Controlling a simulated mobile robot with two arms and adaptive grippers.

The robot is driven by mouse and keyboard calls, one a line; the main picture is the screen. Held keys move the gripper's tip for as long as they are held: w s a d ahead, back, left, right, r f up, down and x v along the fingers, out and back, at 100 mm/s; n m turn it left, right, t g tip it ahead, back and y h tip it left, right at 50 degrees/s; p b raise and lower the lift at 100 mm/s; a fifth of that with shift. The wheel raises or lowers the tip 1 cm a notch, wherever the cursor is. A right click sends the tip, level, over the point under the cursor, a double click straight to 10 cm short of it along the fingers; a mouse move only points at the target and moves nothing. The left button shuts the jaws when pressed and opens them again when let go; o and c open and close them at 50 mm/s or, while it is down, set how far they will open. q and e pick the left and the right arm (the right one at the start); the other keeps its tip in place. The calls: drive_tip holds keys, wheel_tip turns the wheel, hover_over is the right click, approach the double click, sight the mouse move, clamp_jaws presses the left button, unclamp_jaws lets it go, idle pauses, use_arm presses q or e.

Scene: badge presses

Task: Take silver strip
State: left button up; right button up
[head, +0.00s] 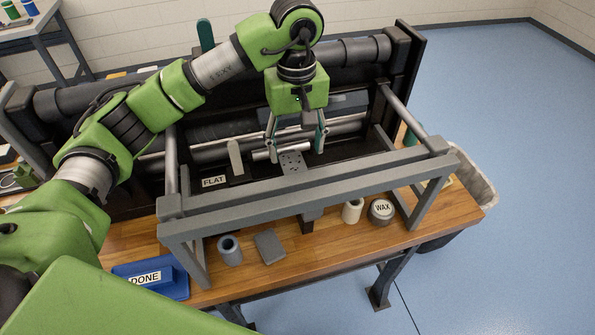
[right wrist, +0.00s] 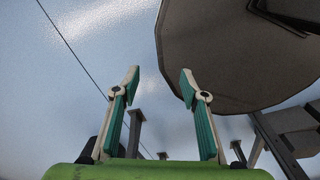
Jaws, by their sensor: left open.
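My left gripper (head: 296,146) points down over the press with its two fingers spread wide. A small grey plate with dark holes (head: 292,163) sits below and between the fingers. A short, shiny silver piece (head: 264,154) lies by the left fingertip; I cannot tell whether it is the silver strip or part of the press. No gap between fingers and this piece can be judged. My right gripper (right wrist: 160,85) shows in the right wrist view, fingers apart and nothing between them.
A grey frame (head: 310,191) crosses in front of the press. The wooden bench (head: 325,252) holds a blue DONE tray (head: 172,284), a grey cup (head: 230,251), a grey block (head: 269,247), a pale roll (head: 352,210) and a WAX tin (head: 381,213). A FLAT label (head: 214,181) lies left.

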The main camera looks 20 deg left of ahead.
sight(297, 168)
use_arm(q)
drive_tip(key=shift+s+f+p, duration=0.15)
drive_tip(key=shift+f+p, duration=0.35)
drive_tip(key=shift+f, duration=0.3)
wheel_tip(297, 168, down, 4)
drive_tip(key=shift+s+d+r+p, duration=0.15)
drive_tip(key=shift+r+p, duration=0.1)
drive_tip(key=shift+p, duration=0.75)
drive_tip(key=shift+f, duration=0.5)
use_arm(e)
drive_tip(key=r, duration=0.1)
drive_tip(key=w+r, duration=0.1)
drive_tip(key=r, duration=0.1)
drive_tip(key=shift+w+a+r, duration=0.1)
drive_tip(key=shift+a+r, duration=0.05)
drive_tip(key=shift+w, duration=0.15)
use_arm(q)
drive_tip(key=shift+f, duration=0.1)
use_arm(e)
drive_tip(key=shift+w, duration=0.25)
use_arm(q)
drive_tip(key=shift+f+b, duration=0.15)
drive_tip(key=shift+b, duration=0.45)
use_arm(e)
drive_tip(key=shift+f, duration=0.55)
use_arm(q)
drive_tip(key=shift+c, duration=0.3)
drive_tip(key=c, duration=1.2)
